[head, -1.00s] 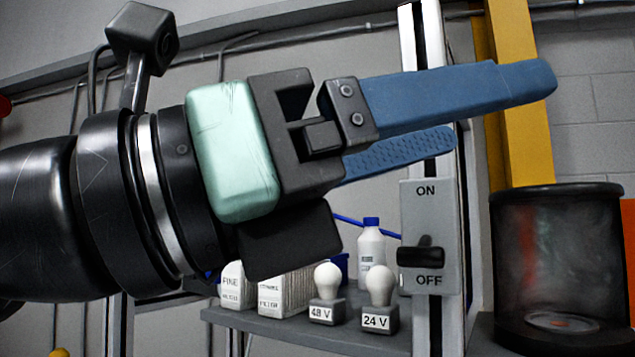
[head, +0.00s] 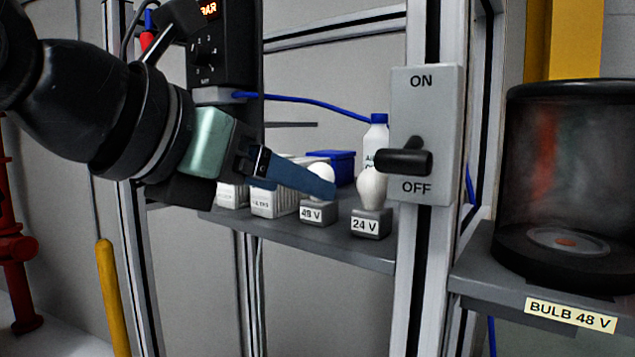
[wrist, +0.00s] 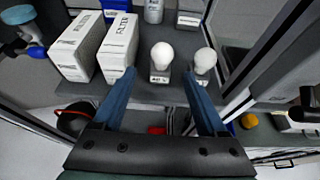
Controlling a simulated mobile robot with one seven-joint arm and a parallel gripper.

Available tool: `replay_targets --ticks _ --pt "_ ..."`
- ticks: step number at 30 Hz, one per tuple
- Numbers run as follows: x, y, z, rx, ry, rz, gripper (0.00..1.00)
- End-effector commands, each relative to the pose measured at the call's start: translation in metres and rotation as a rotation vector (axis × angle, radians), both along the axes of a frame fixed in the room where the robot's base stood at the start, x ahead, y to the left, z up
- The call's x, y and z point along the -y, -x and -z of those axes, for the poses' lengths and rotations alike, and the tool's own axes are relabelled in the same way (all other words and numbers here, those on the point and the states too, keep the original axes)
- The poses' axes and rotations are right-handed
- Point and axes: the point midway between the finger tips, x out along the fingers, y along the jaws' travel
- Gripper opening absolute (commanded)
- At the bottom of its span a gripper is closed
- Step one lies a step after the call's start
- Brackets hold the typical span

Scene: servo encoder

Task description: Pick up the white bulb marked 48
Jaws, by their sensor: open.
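The white bulb marked 48 V (head: 322,176) sits upright on its grey base on the shelf. In the head view a blue finger of my gripper (head: 318,186) covers part of it.
White filter boxes (wrist: 100,45) stand left of the bulbs. A white bottle with a blue cap (head: 375,145) and a blue bin (head: 335,165) are behind. A frame post with an ON/OFF switch (head: 424,135) and a dark glass cylinder (head: 570,180) labelled BULB 48 V are to the right.

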Motion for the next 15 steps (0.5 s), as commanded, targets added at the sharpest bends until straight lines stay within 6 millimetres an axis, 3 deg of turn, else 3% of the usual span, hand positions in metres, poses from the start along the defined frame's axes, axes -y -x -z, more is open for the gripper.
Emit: replay_targets --ticks 15 --pt "0.030 -0.038 0.021 -0.002 0.003 0.005 0.75"
